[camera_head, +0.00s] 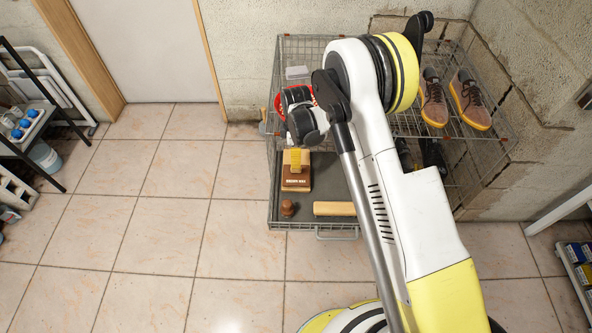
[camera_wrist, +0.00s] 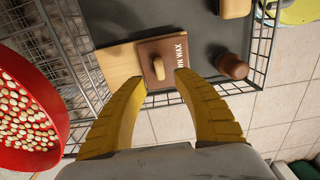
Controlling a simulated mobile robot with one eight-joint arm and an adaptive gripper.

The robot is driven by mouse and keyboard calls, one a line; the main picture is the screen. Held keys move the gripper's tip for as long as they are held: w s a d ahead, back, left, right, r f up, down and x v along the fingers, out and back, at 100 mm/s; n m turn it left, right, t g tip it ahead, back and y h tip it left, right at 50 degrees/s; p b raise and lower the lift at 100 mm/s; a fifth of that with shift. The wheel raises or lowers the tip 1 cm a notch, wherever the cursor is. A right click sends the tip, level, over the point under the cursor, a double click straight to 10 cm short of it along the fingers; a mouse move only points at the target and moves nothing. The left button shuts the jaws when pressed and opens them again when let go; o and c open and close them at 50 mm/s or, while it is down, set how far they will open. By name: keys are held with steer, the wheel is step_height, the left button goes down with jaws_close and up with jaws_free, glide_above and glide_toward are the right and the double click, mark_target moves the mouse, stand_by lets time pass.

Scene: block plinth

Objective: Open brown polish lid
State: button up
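The brown polish box (camera_head: 296,184) lies in the dark tray of a wire rack, with white lettering on its brown part. In the head view my gripper (camera_head: 295,158) is over the box. I cannot tell whether the fingertips touch the lid.
A small brown round-topped piece (camera_wrist: 232,66) and a tan wooden block (camera_head: 334,209) lie in the tray (camera_head: 268,212). A red bowl of pale pieces (camera_wrist: 60,100) is close on the left in the wrist view. Wire mesh surrounds the tray. Brown shoes (camera_head: 470,100) stand on the upper shelf.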

mark_target(296, 173)
step_height(296, 173, down, 7)
steer(key=shift+r+b, duration=0.2)
steer(key=shift+b, duration=0.9)
jaws_close()
